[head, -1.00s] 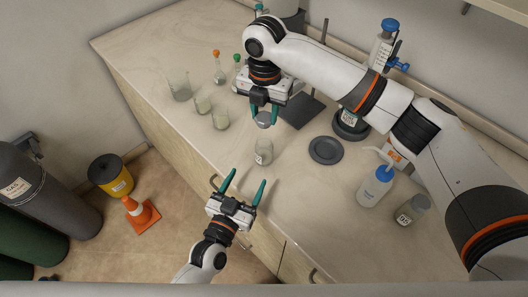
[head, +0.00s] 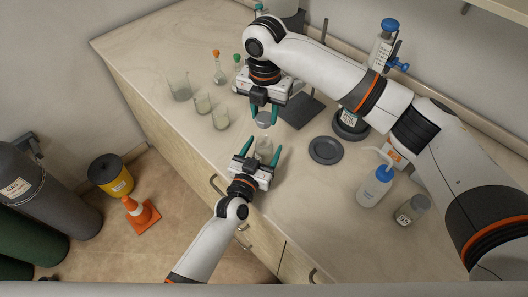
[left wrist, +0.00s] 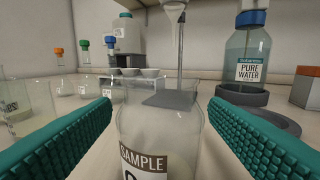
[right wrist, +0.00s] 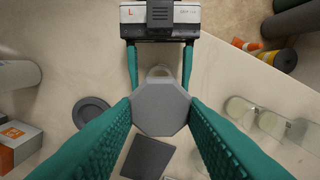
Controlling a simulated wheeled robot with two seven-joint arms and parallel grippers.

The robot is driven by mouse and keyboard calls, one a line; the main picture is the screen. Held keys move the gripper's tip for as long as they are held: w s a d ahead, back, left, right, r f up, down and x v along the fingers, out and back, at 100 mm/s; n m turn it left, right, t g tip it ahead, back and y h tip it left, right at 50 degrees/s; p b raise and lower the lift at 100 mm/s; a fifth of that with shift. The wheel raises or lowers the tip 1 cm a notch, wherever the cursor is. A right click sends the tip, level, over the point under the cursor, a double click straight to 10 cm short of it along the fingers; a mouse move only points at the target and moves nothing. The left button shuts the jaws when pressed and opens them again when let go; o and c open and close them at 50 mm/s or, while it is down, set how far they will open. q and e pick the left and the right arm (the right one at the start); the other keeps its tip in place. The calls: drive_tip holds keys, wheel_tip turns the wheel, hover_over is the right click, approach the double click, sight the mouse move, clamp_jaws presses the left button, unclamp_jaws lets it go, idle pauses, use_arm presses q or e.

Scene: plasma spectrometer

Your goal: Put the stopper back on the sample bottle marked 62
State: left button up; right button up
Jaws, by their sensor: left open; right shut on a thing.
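The open sample bottle (left wrist: 158,135) is clear glass with a "SAMPLE" label; its number is cut off in the left wrist view. It stands on the bench, partly hidden in the head view (head: 264,147). My left gripper (head: 258,146) is open, its teal fingers on either side of the bottle and apart from it. My right gripper (right wrist: 161,108) is shut on a grey octagonal stopper (right wrist: 160,108), which also shows in the head view (head: 263,119). The stopper is held above the bottle, slightly behind it in the head view; the bottle's rim peeks out beyond it in the right wrist view.
Several beakers (head: 220,118) and stoppered flasks stand to the left. A dark round plate (head: 325,150) lies right of the bottle, with a stand base (head: 303,110) behind. A wash bottle (head: 375,187) and a labelled jar (head: 411,211) stand at right. The front bench is clear.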

use_arm(q)
drive_tip(key=shift+w+d, duration=0.1)
drive_tip(key=shift+w, duration=0.15)
drive_tip(key=c, duration=1.5)
use_arm(e)
drive_tip(key=shift+f, duration=2.45)
drive_tip(key=shift+f, duration=0.1)
drive_tip(key=shift+f, duration=0.8)
drive_tip(key=shift+f, duration=0.65)
drive_tip(key=o, duration=1)
